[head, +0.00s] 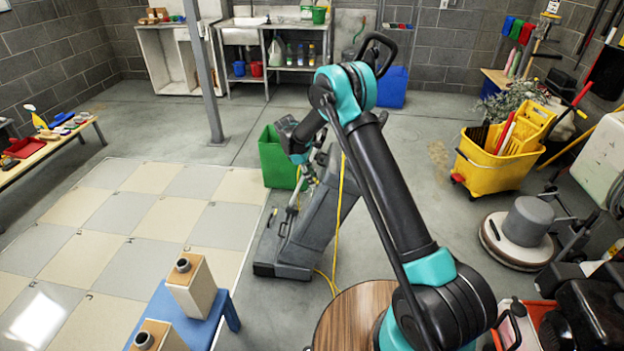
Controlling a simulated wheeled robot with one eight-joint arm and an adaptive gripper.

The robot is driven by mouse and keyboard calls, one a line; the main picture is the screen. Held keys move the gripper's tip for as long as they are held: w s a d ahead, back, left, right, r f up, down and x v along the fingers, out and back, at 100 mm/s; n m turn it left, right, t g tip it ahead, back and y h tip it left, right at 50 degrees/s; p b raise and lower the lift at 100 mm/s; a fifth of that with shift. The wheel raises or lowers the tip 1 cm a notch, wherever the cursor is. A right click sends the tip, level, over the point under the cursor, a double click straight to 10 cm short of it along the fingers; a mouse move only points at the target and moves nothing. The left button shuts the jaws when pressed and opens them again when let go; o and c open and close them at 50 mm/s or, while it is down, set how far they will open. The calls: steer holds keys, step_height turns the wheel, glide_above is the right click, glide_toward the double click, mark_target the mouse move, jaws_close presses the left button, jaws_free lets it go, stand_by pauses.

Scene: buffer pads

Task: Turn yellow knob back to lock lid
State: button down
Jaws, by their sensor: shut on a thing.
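A grey upright floor machine (318,215) stands on the concrete floor in the middle of the head view, leaning up to the right. My arm reaches over it from the lower right. My gripper (304,178) points down at the machine's left side, beside the green bin. Its jaws are small in the picture and shut on a small part there, which appears to be the yellow knob. The knob's shape and turn are too small to make out. The lid cannot be told apart from the rest of the machine, and my arm hides part of its upper end.
A green bin (277,158) stands close behind the machine. A yellow cord (333,280) trails down to the floor. A blue bench (205,325) with boxes is at front left, a round wooden top (352,318) at front. A yellow mop bucket (490,165) and floor polisher (520,232) are right.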

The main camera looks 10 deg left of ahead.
steer(key=m+t, duration=0.2)
steer(key=t, duration=0.1)
steer(key=shift+s+a+h, duration=0.1)
steer(key=shift+s+h, duration=0.2)
steer(key=shift+s, duration=0.05)
steer(key=m+t, duration=0.2)
steer(key=m+t+h, duration=0.1)
steer(key=shift+s+f+t, duration=0.2)
steer(key=shift+f+t, duration=0.05)
steer(key=shift+t, duration=0.05)
steer(key=m+t+h, duration=0.1)
steer(key=m+t, duration=0.1)
steer(key=shift+s+a+f+m+t+h, duration=0.15)
steer(key=shift+f+m+t+h, duration=0.1)
steer(key=shift+m+t+h, duration=0.15)
steer(key=shift+f+m+t+h, duration=0.15)
steer(key=shift+m+t+h, duration=0.75)
steer(key=shift+m+h, duration=0.45)
steer(key=shift+m, duration=0.35)
steer(key=c, duration=1.2)
jaws_free()
steer(key=shift+a, duration=0.1)
